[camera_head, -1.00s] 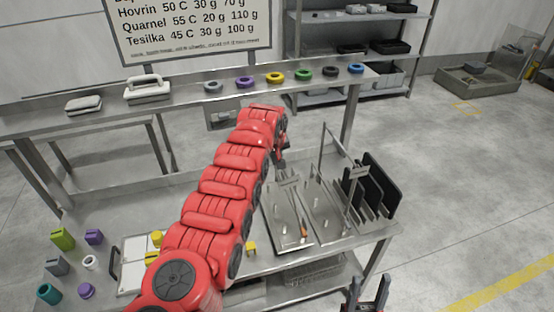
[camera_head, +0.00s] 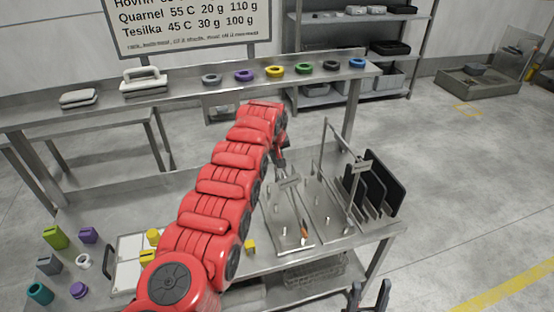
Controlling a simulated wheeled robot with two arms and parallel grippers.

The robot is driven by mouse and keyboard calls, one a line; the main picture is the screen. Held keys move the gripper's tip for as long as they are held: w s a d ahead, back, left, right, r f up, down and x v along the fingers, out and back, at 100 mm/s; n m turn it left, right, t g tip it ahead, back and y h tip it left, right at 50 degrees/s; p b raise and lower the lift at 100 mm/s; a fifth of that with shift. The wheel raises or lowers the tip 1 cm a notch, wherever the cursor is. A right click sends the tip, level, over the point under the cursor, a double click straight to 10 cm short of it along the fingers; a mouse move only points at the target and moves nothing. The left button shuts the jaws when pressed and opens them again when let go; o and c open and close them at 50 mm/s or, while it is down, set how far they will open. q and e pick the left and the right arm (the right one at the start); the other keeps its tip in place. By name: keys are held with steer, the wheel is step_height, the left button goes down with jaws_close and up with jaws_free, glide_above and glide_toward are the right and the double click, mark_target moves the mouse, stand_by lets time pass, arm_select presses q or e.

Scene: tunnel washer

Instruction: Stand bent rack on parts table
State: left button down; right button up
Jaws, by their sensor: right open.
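The parts table (camera_head: 350,238) is a metal table in the middle front. On its right half lie two flat grey plates with upright pegs and small tags, the left plate (camera_head: 283,212) and the right plate (camera_head: 322,205). A thin metal frame (camera_head: 325,150) stands behind the right plate. I cannot tell which piece is the bent rack. My left red arm reaches over the table; its gripper (camera_head: 280,157) is at the plates' far end, small and partly hidden by the arm, its jaws unclear. My right gripper (camera_head: 369,296) is open and empty at the bottom edge, in front of the table.
Black panels (camera_head: 380,185) stand in a slotted holder at the table's right end. Coloured blocks (camera_head: 55,237) and a white tray (camera_head: 128,262) are on the left. A back bench (camera_head: 190,93) carries coloured rings and a handled white block. Floor at right is clear.

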arm_select(q)
steer(key=shift+f+b, duration=0.25)
steer(key=shift+b, duration=0.15)
stand_by(0.5)
steer(key=c, duration=0.9)
jaws_free()
steer(key=shift+s, duration=0.1)
steer(key=shift+o, duration=0.2)
steer(key=shift+f, duration=0.1)
